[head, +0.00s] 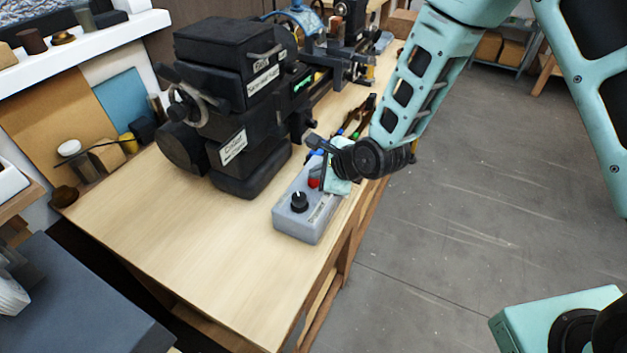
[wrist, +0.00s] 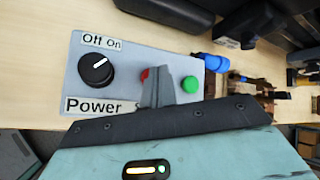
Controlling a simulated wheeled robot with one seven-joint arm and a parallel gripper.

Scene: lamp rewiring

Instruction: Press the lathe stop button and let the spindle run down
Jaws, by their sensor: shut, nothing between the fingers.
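The grey control box (head: 291,222) sits near the front edge of the bench, with a black Off/On power knob (head: 299,201). In the wrist view the box (wrist: 130,62) shows the knob (wrist: 96,70), a red button (wrist: 145,74) and a green button (wrist: 190,84). My gripper (wrist: 158,75) is shut and empty, its fingertips over the box between the two buttons. They partly cover the red button; I cannot tell whether they touch it. In the head view the red button (head: 313,183) shows beside my gripper (head: 320,165). The black lathe (head: 225,100) stands behind the box.
Tools with coloured handles (head: 358,125) lie on the bench beyond the box. In the wrist view a blue thing (wrist: 215,62) lies close to the green button. The bench top (head: 190,240) is clear in front of the lathe. Open floor (head: 460,200) lies to the right.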

